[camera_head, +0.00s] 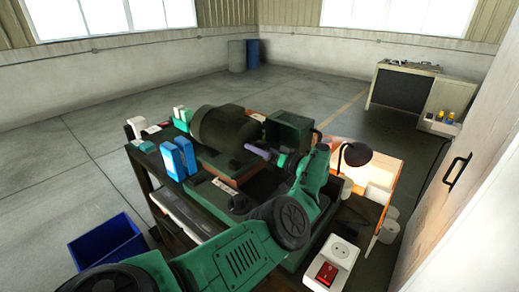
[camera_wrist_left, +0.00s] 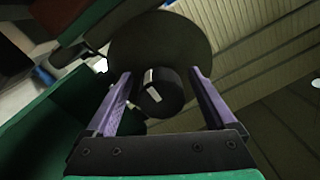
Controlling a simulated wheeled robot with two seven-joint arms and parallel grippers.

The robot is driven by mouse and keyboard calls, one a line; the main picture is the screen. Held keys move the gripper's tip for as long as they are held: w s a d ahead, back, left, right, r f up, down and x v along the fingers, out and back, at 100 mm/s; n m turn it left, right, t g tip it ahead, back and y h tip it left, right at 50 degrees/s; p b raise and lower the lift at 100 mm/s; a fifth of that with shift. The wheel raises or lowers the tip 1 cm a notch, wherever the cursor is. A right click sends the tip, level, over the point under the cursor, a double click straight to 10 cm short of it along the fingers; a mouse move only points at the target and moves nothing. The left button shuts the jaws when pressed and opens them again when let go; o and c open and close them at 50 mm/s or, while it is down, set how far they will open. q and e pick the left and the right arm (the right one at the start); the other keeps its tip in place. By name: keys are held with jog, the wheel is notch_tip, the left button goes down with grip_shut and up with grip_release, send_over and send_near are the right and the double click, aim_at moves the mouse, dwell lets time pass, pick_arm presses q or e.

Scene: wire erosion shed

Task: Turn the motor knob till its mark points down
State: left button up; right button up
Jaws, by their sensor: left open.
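The motor (camera_head: 222,128), a dark rounded cylinder, lies on the workbench in the head view. Its dark round end (camera_wrist_left: 185,45) fills the upper middle of the left wrist view. The black motor knob (camera_wrist_left: 168,98) sticks out from it, with a white mark (camera_wrist_left: 152,76) running along its side and onto its face, toward the upper left of that picture. My left gripper (camera_head: 262,152) reaches the motor's end. Its open purple fingers (camera_wrist_left: 160,85) stand on either side of the knob, with gaps visible. I cannot make out the knob in the head view. My right gripper is out of view.
Blue boxes (camera_head: 178,158) stand left of the motor, and a green box (camera_head: 289,130) stands right of it. A black lamp (camera_head: 356,154) and a white panel with a red switch (camera_head: 328,271) are at the right. A blue bin (camera_head: 106,246) is on the floor.

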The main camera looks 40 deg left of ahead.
pick_arm(q)
jog(key=d+b, duration=0.6)
jog(key=d, duration=0.8)
jog(key=shift+w+d, duration=0.3)
jog(key=shift+f, duration=0.15)
